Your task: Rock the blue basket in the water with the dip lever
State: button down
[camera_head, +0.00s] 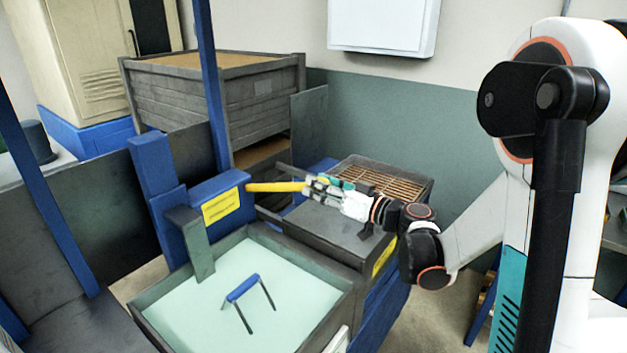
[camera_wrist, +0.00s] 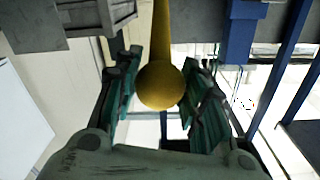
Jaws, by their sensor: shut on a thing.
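The dip lever is a yellow bar (camera_head: 272,187) that sticks out to the right from a blue housing (camera_head: 218,196). My gripper (camera_head: 316,187) is shut on its free end. In the wrist view, the lever's round yellow end (camera_wrist: 161,86) sits between the green finger pads of my gripper (camera_wrist: 162,78). The blue basket (camera_head: 243,287) shows only as a blue handle bar with two dark struts rising from the pale green water (camera_head: 200,310). Its body is hidden under the surface.
The grey tank (camera_head: 320,333) holds the water. A dark bench with a brown grate (camera_head: 382,183) stands behind my gripper. A large grey wooden crate (camera_head: 220,103) and a blue post (camera_head: 210,80) stand at the back. A grey upright plate (camera_head: 193,245) rises at the tank's back left.

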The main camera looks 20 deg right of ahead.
jog(key=shift+s+d+f+b, duration=0.15)
jog(key=shift+f+b, duration=0.1)
jog(key=shift+f, duration=0.3)
jog(key=shift+s+d+f+b, duration=0.1)
jog(key=shift+s+f+b, duration=0.1)
jog(key=shift+f, duration=0.35)
jog(key=c, duration=1)
grip_release()
jog(key=shift+r, duration=0.1)
jog(key=shift+d, duration=0.1)
jog(key=v, duration=1.2)
